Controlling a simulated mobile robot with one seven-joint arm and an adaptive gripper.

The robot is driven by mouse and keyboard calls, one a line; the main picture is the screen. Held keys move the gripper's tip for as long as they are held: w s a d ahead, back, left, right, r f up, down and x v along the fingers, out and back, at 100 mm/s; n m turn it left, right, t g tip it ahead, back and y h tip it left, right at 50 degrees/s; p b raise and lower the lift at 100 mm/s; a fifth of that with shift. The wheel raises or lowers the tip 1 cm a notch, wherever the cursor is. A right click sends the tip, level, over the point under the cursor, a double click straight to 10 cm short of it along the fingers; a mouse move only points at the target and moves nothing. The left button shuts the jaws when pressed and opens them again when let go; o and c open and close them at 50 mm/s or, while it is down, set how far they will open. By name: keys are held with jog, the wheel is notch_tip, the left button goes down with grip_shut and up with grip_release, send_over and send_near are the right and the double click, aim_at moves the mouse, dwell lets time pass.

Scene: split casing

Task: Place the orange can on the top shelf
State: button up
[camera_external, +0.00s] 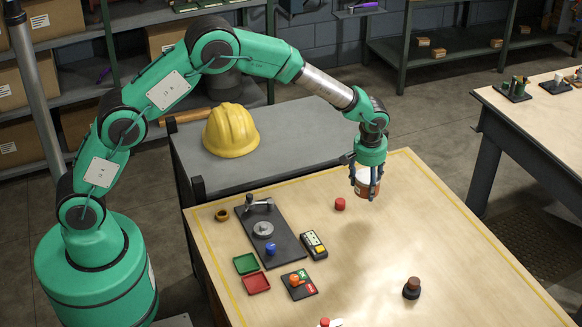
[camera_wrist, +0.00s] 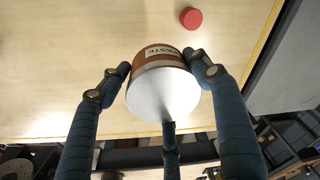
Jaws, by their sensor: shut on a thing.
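The can (camera_external: 365,187) is orange-brown with a white top and hangs upright above the far part of the wooden table.
A red cylinder (camera_external: 340,204) stands on the table near the can. A yellow hard hat (camera_external: 231,130) sits on the grey bench (camera_external: 300,150). A dark plate with metal parts (camera_external: 272,240), two small trays and a dark knob (camera_external: 411,288) lie nearer. The table's right side is mostly clear.

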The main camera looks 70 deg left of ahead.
jog(key=w+a+p, duration=0.3)
jog(key=w+a, duration=0.1)
jog(key=a, duration=1.3)
jog(key=p, duration=0.6)
send_over(287, 124)
jog(key=shift+s+f+n, duration=0.1)
jog(key=shift+n, duration=0.2)
jog(key=shift+d+f, duration=0.1)
jog(key=shift+f+p, duration=0.55)
jog(key=shift+f, duration=2.25)
jog(key=shift+f+p, duration=0.35)
jog(key=shift+f, duration=1.7)
jog(key=shift+f, duration=0.15)
